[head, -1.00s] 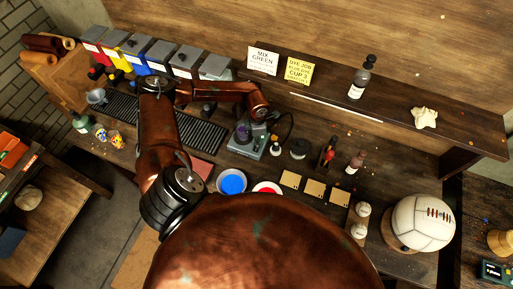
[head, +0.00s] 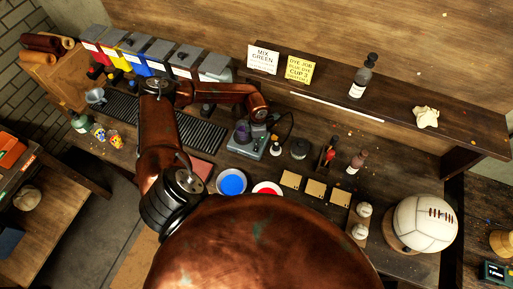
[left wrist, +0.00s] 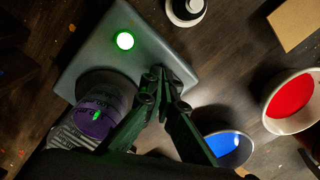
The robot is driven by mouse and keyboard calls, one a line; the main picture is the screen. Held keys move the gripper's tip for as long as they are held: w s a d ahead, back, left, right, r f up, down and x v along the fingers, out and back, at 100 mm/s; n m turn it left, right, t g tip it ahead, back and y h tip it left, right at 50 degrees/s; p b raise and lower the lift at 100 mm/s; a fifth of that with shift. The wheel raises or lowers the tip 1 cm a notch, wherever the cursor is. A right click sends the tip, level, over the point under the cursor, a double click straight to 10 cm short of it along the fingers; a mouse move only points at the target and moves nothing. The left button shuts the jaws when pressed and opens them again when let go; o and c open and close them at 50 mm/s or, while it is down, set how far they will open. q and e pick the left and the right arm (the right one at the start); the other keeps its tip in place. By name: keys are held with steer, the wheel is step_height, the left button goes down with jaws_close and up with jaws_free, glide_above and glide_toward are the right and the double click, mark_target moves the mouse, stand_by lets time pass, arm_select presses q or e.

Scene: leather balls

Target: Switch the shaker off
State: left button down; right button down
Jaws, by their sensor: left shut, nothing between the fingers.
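In the head view the left gripper (head: 259,116) hangs above the shaker's back. My right gripper is not in view.
A blue dye bowl (head: 232,182) and a red dye bowl (head: 267,188) stand in front of the shaker. A small white-topped bottle (head: 275,148) and a dark round pot (head: 300,148) stand to its right. A black ribbed mat (head: 200,132) lies to its left.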

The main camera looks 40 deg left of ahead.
arm_select(q)
steer(key=shift+f, duration=0.25)
steer(key=shift+r, duration=0.1)
steer(key=shift+r+p, duration=0.65)
steer(key=shift+r, duration=0.55)
steer(key=shift+r+p, duration=1.25)
steer(key=shift+r, duration=1.05)
steer(key=shift+f, duration=0.1)
